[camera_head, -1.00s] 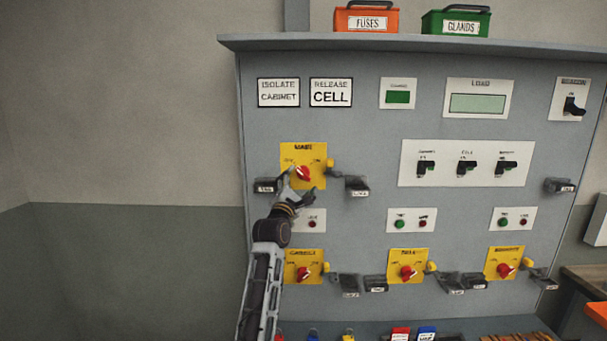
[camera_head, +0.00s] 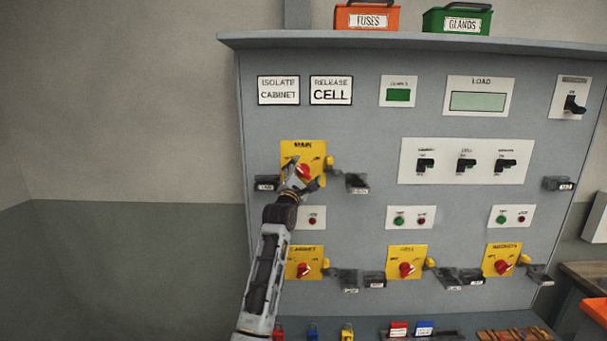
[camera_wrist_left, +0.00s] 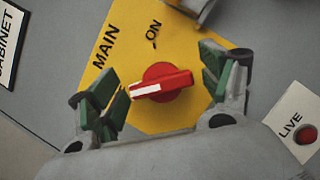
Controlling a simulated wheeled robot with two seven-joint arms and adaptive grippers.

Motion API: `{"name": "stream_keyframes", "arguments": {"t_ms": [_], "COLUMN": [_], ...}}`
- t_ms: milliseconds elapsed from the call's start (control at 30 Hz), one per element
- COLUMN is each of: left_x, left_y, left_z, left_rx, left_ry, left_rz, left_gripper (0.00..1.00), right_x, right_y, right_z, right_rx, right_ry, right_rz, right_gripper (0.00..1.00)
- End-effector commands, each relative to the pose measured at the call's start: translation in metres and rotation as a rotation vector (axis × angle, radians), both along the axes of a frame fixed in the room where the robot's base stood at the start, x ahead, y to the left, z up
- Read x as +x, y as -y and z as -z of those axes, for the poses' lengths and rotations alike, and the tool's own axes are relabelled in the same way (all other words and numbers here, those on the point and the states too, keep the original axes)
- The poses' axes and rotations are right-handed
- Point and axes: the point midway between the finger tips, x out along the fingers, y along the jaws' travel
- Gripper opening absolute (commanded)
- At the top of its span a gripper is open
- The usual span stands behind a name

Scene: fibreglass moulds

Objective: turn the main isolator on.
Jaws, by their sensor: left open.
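The main isolator is a yellow plate (camera_head: 317,150) lettered MAIN at the upper left of the grey panel, with a red rotary handle (camera_head: 304,171) in its middle. In the left wrist view the red handle (camera_wrist_left: 162,82) has a white stripe on its left end, and the word ON stands above it. The stripe does not point at ON. My left gripper (camera_head: 303,178) is at the plate, open. In the left wrist view its green-padded fingers (camera_wrist_left: 168,85) stand on either side of the handle, with gaps on both sides. My right gripper is not in view.
Dark labelled blocks (camera_head: 357,184) jut out on both sides of the plate, and a yellow tab (camera_head: 330,162) sits at its right edge. Below are a LIVE lamp plate (camera_head: 316,218) and the cabinet isolator (camera_head: 305,262). A shelf with padlocks (camera_head: 347,333) runs along the bottom.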

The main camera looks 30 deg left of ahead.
Motion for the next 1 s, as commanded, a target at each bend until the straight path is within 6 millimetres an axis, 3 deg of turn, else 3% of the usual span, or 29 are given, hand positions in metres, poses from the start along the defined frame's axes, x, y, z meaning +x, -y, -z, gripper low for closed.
{"name": "stream_keyframes", "arguments": {"t_ms": [33,400,1000], "left_x": [-0.0001,-0.0001,-0.0001], "left_y": [0.0000,0.0001,0.0002], "left_z": [0.0000,0.0001,0.0002], "left_rx": [0.000,0.000,0.105], "left_ry": [0.000,0.000,-0.063], "left_rz": [0.000,0.000,0.000], "left_gripper": [0.79,0.33,0.33], "right_x": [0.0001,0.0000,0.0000], "right_y": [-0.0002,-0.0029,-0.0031], "right_z": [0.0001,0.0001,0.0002], "right_rx": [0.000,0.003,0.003], "right_ry": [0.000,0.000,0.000], "right_rz": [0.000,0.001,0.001], "right_gripper": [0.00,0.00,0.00]}}
